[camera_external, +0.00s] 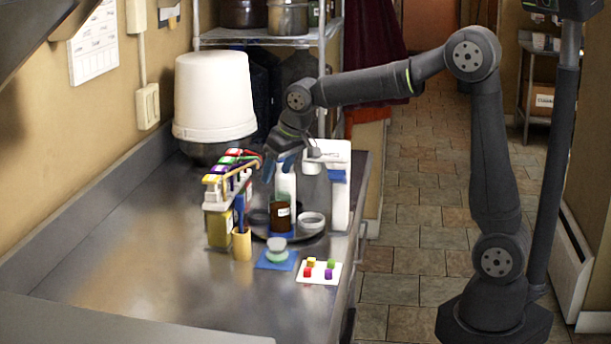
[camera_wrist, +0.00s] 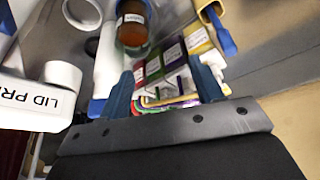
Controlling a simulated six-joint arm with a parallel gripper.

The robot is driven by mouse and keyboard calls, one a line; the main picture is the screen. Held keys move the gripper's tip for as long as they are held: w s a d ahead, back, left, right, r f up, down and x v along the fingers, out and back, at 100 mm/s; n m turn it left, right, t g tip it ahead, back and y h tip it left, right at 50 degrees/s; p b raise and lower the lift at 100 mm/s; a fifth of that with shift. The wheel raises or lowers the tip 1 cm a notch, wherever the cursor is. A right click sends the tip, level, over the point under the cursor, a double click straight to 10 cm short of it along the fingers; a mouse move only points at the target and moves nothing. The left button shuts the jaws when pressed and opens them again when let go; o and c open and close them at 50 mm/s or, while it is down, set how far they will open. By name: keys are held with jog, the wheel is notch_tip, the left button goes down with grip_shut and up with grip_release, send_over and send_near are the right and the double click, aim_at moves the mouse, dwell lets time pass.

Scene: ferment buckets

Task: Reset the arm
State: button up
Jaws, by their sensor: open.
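My gripper (camera_external: 283,168) is above the far part of the steel counter, near the white bottle (camera_external: 286,187) and the coloured rack (camera_external: 229,172). In the wrist view my gripper (camera_wrist: 163,82) has its two blue fingers spread apart. The rack's coloured labelled blocks (camera_wrist: 172,56) show between and beyond the fingers. Nothing is seen clamped between them. The exact gap between the fingers and the rack cannot be told.
A white bucket (camera_external: 214,97) stands upside down at the back left. A white lid press (camera_external: 340,200), brown jar (camera_external: 280,217), yellow cup (camera_external: 241,245), blue mat (camera_external: 266,263) and white card with coloured cubes (camera_external: 319,279) crowd the right side. The counter's left front is clear.

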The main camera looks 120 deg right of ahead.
jog(key=s+d+r+m, duration=0.2)
jog(key=s+d+r, duration=0.1)
jog(key=d+r, duration=0.15)
jog(key=shift+g, duration=0.3)
jog(key=f, duration=0.6)
jog(key=a+f, duration=0.1)
jog(key=f, duration=0.3)
jog(key=shift+s+a, duration=0.1)
jog(key=shift+s, duration=0.05)
jog(key=shift+w+v, duration=0.2)
jog(key=shift+v, duration=1.05)
jog(key=shift+w+v, duration=0.15)
jog(key=shift+v, duration=1.15)
jog(key=shift+a, duration=0.1)
